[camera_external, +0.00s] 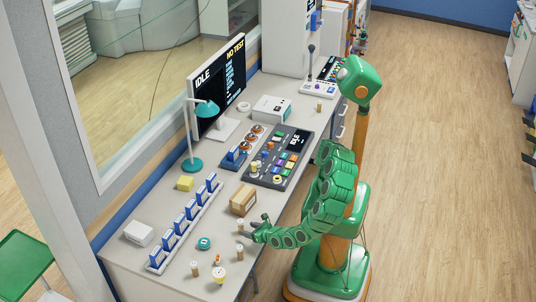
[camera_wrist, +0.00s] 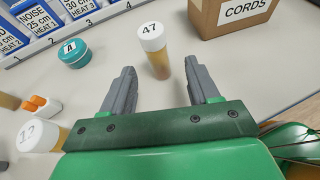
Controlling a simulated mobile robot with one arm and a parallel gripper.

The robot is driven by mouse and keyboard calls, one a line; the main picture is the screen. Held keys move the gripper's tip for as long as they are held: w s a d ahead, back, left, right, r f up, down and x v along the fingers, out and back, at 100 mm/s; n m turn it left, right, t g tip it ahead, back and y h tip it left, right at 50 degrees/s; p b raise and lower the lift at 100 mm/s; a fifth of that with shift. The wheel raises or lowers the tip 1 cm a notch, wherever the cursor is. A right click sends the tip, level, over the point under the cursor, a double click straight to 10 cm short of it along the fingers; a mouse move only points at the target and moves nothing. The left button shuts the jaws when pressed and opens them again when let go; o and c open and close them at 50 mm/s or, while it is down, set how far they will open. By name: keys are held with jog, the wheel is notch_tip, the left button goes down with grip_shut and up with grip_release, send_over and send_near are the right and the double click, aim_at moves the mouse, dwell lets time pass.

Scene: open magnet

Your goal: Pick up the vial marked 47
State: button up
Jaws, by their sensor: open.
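The vial marked 47 (camera_wrist: 156,52) stands upright in the wrist view, with a white cap and amber contents. It is just ahead of my gripper (camera_wrist: 162,88), in line with the space between the two grey fingers. The fingers are spread with nothing between them. In the external view, my gripper (camera_external: 258,231) is low over the near edge of the desk, and the small vial (camera_external: 240,227) beside its tips appears to be the same one. Its number cannot be read there.
A cardboard box marked CORDS (camera_wrist: 232,14) stands right of the vial. A teal tin (camera_wrist: 72,54) is to the left. A vial marked 12 (camera_wrist: 37,136) and orange-and-white pieces (camera_wrist: 40,105) are at the left. A rack of blue-and-white cards (camera_external: 184,222) lies beyond.

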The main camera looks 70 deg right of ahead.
jog(key=shift+w+f, duration=0.1)
jog(key=shift+f, duration=0.15)
jog(key=shift+x, duration=3.7)
jog(key=shift+a+r, duration=0.1)
jog(key=c, duration=1)
jog(key=shift+c, duration=0.2)
notch_tip(320, 180, up, 10)
